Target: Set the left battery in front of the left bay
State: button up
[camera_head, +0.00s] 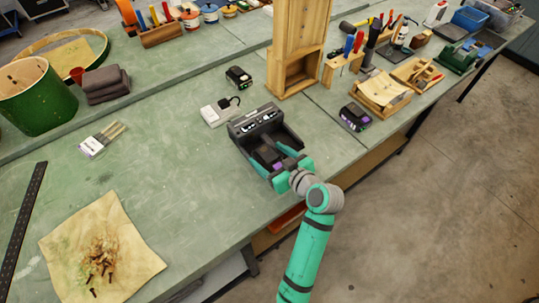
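A black charger (256,118) with small white labels stands near the front edge of the green bench. My gripper (266,152), teal and dark, reaches over the charger's front from the lower right. A dark battery with purple marks (268,158) shows between its fingers, close in front of the charger. Whether the fingers touch that battery is too small to tell. A black battery with a green mark (238,76) lies behind the charger. Another black battery with purple and green marks (355,117) lies to the right. My gripper partly hides the charger's front and the bays.
A white box with a dark cable (219,112) sits just left of the charger. A wooden cabinet (297,55) stands behind it. Brushes (102,139) and a stained cloth (100,250) lie left. The bench between them is clear.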

jog(key=shift+r, duration=0.2)
jog(key=v, duration=1.2)
jog(key=shift+d+f, duration=0.1)
jog(key=shift+f, duration=0.05)
